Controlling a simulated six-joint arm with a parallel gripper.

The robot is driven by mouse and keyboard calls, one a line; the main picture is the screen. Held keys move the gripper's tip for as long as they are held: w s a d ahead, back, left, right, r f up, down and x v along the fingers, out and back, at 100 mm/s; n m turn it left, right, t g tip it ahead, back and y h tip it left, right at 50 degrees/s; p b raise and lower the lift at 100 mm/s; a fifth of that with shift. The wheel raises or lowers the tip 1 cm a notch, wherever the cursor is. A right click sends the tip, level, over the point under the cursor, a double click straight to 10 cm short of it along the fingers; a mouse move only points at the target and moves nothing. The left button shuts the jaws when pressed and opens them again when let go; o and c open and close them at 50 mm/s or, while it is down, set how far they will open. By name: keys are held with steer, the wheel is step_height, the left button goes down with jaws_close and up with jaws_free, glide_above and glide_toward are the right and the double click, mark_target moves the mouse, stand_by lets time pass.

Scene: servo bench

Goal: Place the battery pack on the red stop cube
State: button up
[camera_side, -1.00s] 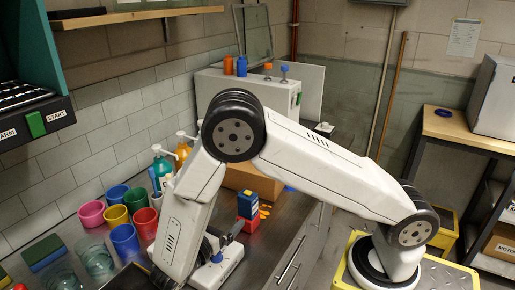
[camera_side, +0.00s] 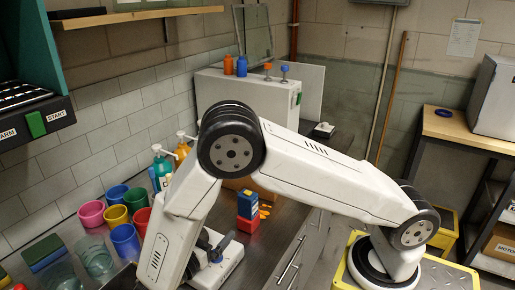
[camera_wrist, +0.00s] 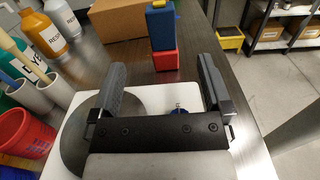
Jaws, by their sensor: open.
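In the wrist view the battery pack (camera_wrist: 160,28) stands on the red cube (camera_wrist: 165,62), beyond my fingertips. My gripper (camera_wrist: 161,66) is open, with a finger on either side and nothing between them. In the side view my gripper (camera_side: 228,243) is low over the bench, left of and nearer than the stack, apart from it, and partly hidden by my arm.
A white plate with a grey disc (camera_wrist: 105,115) lies below my gripper. Coloured cups (camera_side: 115,215) and pump bottles (camera_side: 162,168) stand to the left. A cardboard box (camera_wrist: 125,18) is behind the stack. Bare bench (camera_wrist: 235,110) lies to the right.

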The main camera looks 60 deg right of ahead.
mark_target(248, 203)
steer(key=shift+d, duration=0.1)
steer(key=shift+s+d+g, duration=0.15)
steer(key=shift+d+g, duration=0.1)
steer(key=shift+g, duration=0.05)
steer(key=d+m+g+y, duration=0.1)
steer(key=s+d+m+y, duration=0.1)
steer(key=y, duration=0.1)
steer(key=s+d+m+g+y, duration=0.1)
steer(key=shift+s+d+f+g+y, duration=0.15)
steer(key=shift+d+f+g+y, duration=0.05)
steer(key=shift+d+g+y, duration=0.15)
steer(key=s+d+r+m+t+y, duration=0.1)
steer(key=s+d+m+t+y, duration=0.1)
steer(key=m+y, duration=0.4)
steer(key=s+d+r+m+t+y, duration=0.1)
steer(key=s+m+t+y, duration=0.1)
steer(key=m+t+y, duration=0.2)
steer(key=m+y, duration=0.3)
steer(key=m, duration=0.2)
steer(key=shift+d+r, duration=0.35)
